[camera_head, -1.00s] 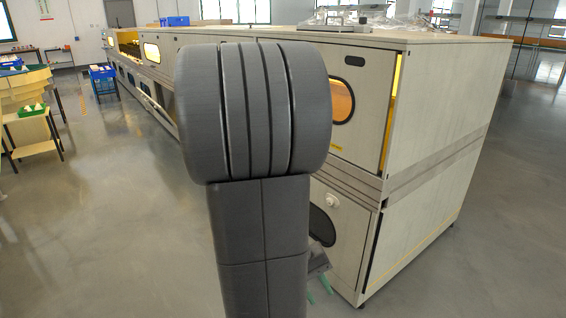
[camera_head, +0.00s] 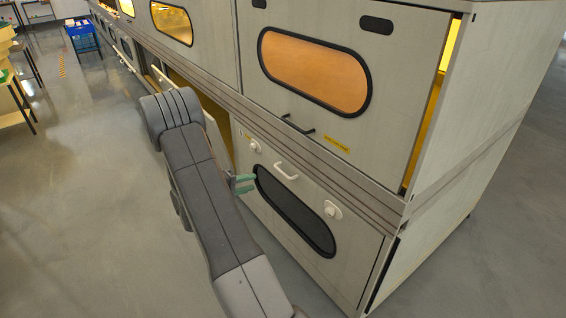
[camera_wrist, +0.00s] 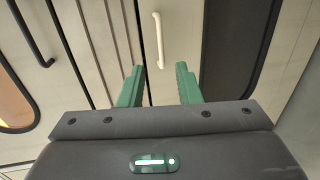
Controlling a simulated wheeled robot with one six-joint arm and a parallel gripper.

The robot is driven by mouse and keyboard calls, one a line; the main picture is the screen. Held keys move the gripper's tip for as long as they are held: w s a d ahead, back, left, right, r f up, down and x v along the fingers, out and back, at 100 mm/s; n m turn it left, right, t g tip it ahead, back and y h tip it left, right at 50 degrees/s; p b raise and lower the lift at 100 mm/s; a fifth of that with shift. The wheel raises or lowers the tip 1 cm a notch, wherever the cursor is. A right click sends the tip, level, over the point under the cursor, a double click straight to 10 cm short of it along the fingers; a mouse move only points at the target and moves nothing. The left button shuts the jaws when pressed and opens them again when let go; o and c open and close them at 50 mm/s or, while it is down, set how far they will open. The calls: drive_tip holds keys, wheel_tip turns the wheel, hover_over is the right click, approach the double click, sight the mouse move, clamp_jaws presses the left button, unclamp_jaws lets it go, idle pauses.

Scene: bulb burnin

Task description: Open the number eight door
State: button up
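A lower cabinet door (camera_head: 316,207) has a dark oval window and a white bar handle (camera_head: 286,171); no number eight can be made out on it. It looks shut. The handle also shows in the wrist view (camera_wrist: 158,40), just beyond and roughly between my fingertips. My gripper (camera_head: 243,183) has green fingers and is in front of this door, left of the handle. In the wrist view my gripper (camera_wrist: 160,72) is open with nothing between the fingers. I cannot tell the exact gap to the handle.
Round white knobs (camera_head: 333,210) flank the handle. Above is an upper door (camera_head: 330,120) with an orange window, a black handle (camera_head: 298,124) and a yellow label too small to read. To the left, another lower panel (camera_head: 197,100) stands tilted outward. Floor (camera_head: 100,200) at left is clear.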

drive_tip(key=w+b+x, duration=0.1)
drive_tip(key=b+x, duration=0.1)
drive_tip(key=x, duration=1.1)
drive_tip(key=shift+w+f, duration=0.15)
drive_tip(key=shift+w, duration=0.05)
drive_tip(key=shift+a, duration=0.1)
drive_tip(key=shift+c, duration=0.2)
clamp_jaws()
